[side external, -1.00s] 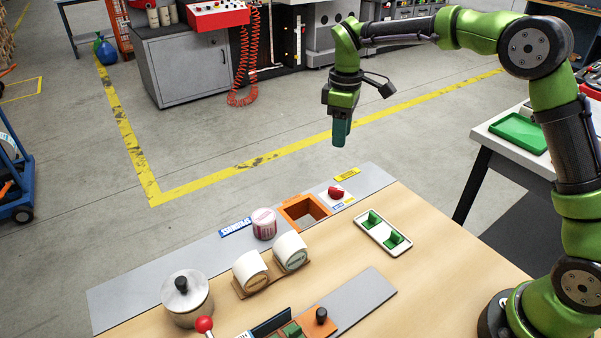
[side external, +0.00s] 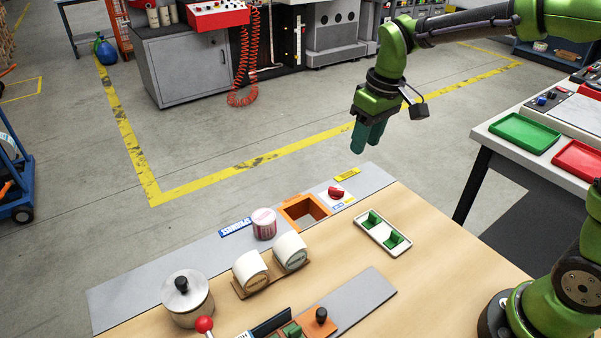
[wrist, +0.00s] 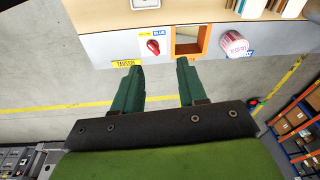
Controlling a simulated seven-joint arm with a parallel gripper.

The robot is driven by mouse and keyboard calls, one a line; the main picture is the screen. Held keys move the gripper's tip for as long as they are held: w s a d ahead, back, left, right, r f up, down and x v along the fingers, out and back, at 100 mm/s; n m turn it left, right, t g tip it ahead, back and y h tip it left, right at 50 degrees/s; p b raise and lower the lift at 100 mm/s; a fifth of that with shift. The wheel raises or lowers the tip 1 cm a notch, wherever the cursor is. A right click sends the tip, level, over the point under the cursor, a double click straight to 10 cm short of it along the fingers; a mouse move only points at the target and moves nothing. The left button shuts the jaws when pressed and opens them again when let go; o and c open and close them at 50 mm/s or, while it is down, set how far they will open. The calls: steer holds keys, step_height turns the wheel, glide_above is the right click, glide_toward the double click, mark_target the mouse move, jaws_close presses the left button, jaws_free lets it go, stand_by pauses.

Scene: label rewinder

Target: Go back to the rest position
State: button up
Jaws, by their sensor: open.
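My gripper (side external: 368,137) hangs in the air beyond the far edge of the table, above the floor. In the wrist view my gripper (wrist: 160,92) shows two dark green fingers spread apart with nothing between them. The table (side external: 440,235) carries the label rewinder parts. A red knob (side external: 336,192) and an orange square frame (side external: 304,211) sit on the grey strip closest to my gripper. They also show at the top of the wrist view, the red knob (wrist: 153,46) and the orange frame (wrist: 188,40), apart from my fingers.
A pink-and-white roll (side external: 264,223), two white rolls (side external: 271,262), a lidded pot (side external: 187,298) and a white tray with green pieces (side external: 383,233) stand on the table. A side table at right holds a green tray (side external: 524,133) and a red tray (side external: 578,160). The air around my gripper is clear.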

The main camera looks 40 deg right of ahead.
steer(key=s+r+m+t, duration=0.2)
steer(key=s, duration=0.7)
steer(key=s+r+m+t+y, duration=0.1)
steer(key=s+r+m+t, duration=0.2)
steer(key=s, duration=0.6)
steer(key=shift+d+t, duration=0.25)
steer(key=shift+t, duration=0.05)
